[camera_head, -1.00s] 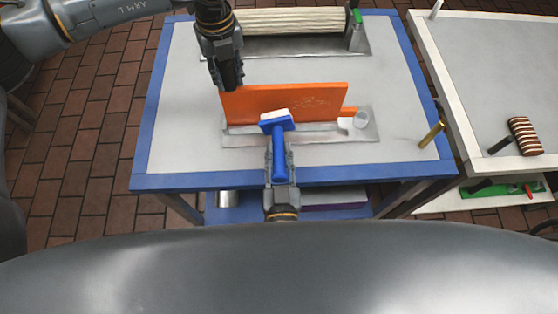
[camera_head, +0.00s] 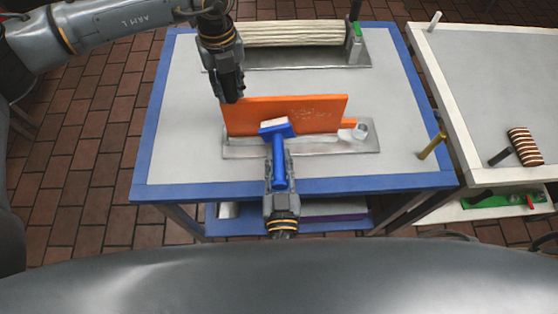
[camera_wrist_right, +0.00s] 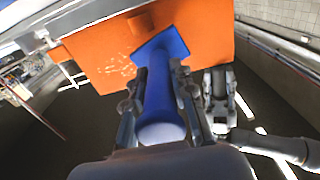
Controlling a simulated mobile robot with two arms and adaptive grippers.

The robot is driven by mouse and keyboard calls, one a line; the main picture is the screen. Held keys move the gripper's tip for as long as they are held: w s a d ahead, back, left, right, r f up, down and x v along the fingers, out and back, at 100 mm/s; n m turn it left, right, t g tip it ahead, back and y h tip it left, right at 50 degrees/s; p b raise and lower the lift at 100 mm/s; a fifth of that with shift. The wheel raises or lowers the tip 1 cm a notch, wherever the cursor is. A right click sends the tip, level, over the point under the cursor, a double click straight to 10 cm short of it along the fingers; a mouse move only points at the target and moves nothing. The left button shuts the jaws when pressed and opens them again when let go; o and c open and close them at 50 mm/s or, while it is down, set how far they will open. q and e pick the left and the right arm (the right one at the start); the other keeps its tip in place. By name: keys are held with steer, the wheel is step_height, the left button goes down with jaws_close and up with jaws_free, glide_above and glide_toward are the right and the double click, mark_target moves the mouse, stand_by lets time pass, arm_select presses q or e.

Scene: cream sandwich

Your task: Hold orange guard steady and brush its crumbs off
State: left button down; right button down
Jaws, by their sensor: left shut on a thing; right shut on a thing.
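The orange guard (camera_head: 315,117) stands upright on a grey metal base plate (camera_head: 240,150) on the blue-edged table. Pale crumb marks (camera_head: 310,113) show on its face, right of centre. My left gripper (camera_head: 232,92) is shut on the guard's upper left edge. My right gripper (camera_head: 278,172) is shut on the blue handle of a brush (camera_head: 279,143), in front of the guard. The brush's pale bristles (camera_head: 273,125) are at the guard's face, left of the crumbs; I cannot tell whether they touch. The right wrist view shows the brush (camera_wrist_right: 158,90) before the guard (camera_wrist_right: 100,50).
A pale ribbed roll (camera_head: 293,33) sits on another metal plate at the back of the table (camera_head: 180,115). A brass peg (camera_head: 432,146) stands at the right. A striped brush (camera_head: 525,147) lies on the side table.

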steer(key=shift+w, duration=0.65)
steer(key=shift+d, duration=0.1)
steer(key=shift+d, duration=6.85)
steer(key=shift+a, duration=6.95)
steer(key=d+r, duration=0.3)
steer(key=d, duration=1)
steer(key=shift+w+d, duration=0.15)
steer(key=shift+d, duration=0.15)
